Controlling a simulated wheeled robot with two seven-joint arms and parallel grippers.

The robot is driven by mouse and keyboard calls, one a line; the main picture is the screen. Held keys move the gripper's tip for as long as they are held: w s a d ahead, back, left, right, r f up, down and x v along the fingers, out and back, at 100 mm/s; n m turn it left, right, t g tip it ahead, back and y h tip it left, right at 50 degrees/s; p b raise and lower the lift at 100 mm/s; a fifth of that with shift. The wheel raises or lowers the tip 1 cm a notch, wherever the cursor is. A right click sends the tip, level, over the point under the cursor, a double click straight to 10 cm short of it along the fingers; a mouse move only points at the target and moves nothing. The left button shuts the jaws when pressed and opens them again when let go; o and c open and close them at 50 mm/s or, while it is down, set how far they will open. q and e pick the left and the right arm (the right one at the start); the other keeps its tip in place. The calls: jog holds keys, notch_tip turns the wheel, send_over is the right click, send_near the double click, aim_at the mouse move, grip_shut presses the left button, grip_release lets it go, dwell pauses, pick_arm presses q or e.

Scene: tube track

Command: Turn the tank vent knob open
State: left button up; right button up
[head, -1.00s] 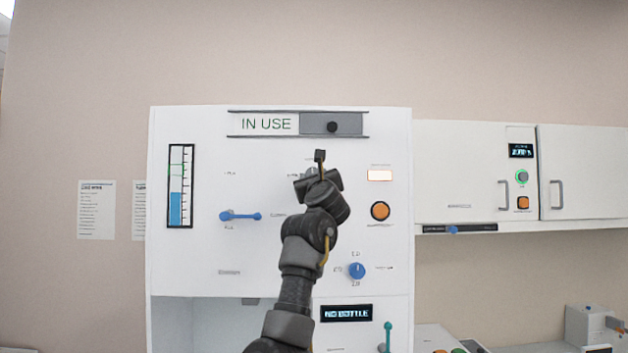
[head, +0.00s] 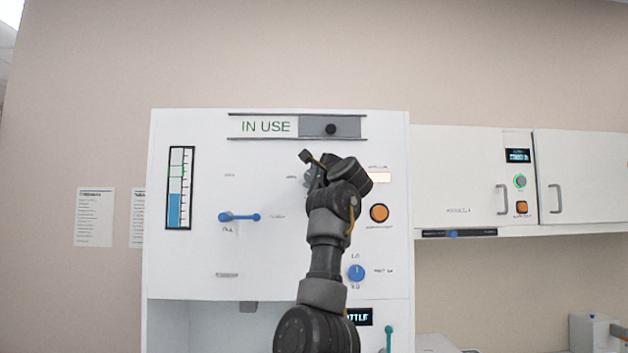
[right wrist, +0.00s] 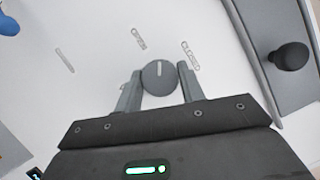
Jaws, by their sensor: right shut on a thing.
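The tank vent knob is a round grey knob (right wrist: 159,75) with a white pointer line, on the white panel in the right wrist view. The two fingers of my right gripper (right wrist: 159,88) are on either side of it, shut on it. In the right wrist view its pointer line runs nearly straight up the picture. In the head view the knob (head: 309,178) is mostly hidden behind my right gripper (head: 316,180), which is at the upper middle of the panel. My left gripper is not in view.
Above the knob is the IN USE slider with a black knob (head: 331,129). On the panel are a blue lever (head: 240,217), a level gauge (head: 180,188), an orange button (head: 379,212) and a blue dial (head: 356,272). White cabinets (head: 590,180) stand to the right.

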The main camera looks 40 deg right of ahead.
jog(key=shift+n+g+y+p, duration=0.25)
jog(key=shift+n+g, duration=0.35)
jog(key=shift+n, duration=0.95)
jog(key=shift+n+g+y+p, duration=0.25)
jog(key=shift+n+g, duration=0.35)
jog(key=shift+n, duration=0.95)
jog(key=shift+w, duration=0.1)
jog(key=o, duration=1)
jog(key=shift+s, duration=0.2)
jog(key=b+v, duration=0.6)
jog(key=v, duration=0.4)
jog(key=shift+s+a+r+b, duration=0.1)
jog(key=shift+s+a+b, duration=0.05)
jog(key=shift+s+b, duration=0.25)
